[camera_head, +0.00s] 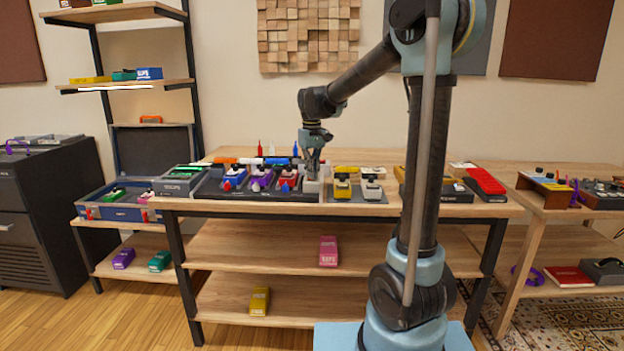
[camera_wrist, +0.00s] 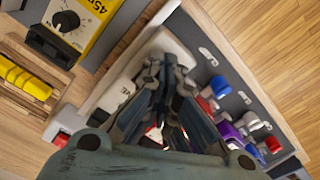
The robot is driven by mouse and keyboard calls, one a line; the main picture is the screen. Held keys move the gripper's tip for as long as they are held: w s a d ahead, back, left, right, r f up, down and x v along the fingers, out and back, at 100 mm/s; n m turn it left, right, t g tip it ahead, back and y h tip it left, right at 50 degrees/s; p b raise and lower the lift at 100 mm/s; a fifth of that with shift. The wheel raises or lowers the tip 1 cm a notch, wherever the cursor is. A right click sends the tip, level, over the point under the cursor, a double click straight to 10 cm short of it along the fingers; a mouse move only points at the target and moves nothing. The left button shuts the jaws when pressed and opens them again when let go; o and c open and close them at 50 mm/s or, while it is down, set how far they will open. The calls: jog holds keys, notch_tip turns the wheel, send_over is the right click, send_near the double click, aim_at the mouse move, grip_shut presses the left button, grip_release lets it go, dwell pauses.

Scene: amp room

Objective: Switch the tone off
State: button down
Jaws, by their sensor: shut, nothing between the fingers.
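A pale, whitish pedal (camera_head: 312,186) stands at the right end of the dark pedalboard (camera_head: 240,196) on the workbench. It also shows in the wrist view (camera_wrist: 114,97), where most of its lettering is hidden behind my fingers; only a letter like "E" shows. I cannot read it as the tone pedal for sure, nor see its switch state. My gripper (camera_head: 314,168) points down right over this pedal, and its shut, empty fingers (camera_wrist: 165,105) cover the pedal's middle. I cannot tell whether the fingertips touch it.
Blue (camera_head: 234,179), purple (camera_head: 261,180) and red (camera_head: 287,181) pedals sit close to the left on the same board. A yellow pedal (camera_head: 343,188) and another whitish pedal (camera_head: 372,189) stand to the right. Small bottles stand behind. The space above the board is free.

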jog(key=shift+r, duration=3.5)
jog(key=shift+s, duration=0.1)
jog(key=s+d+f+m, duration=0.2)
jog(key=s+d, duration=0.7)
jog(key=s+d+f+m+t, duration=0.1)
jog(key=s+d+f, duration=0.5)
jog(key=s+f, duration=0.3)
jog(key=s+d+f+m+t, duration=0.1)
jog(key=s+d+f+m, duration=0.1)
jog(key=s+d+f, duration=0.4)
jog(key=s+f, duration=0.3)
jog(key=s, duration=0.4)
jog(key=shift+s+d+f, duration=0.2)
jog(key=shift+s+d, duration=0.05)
jog(key=shift+s, duration=0.05)
jog(key=shift+w+f, duration=0.2)
jog(key=shift+w, duration=0.25)
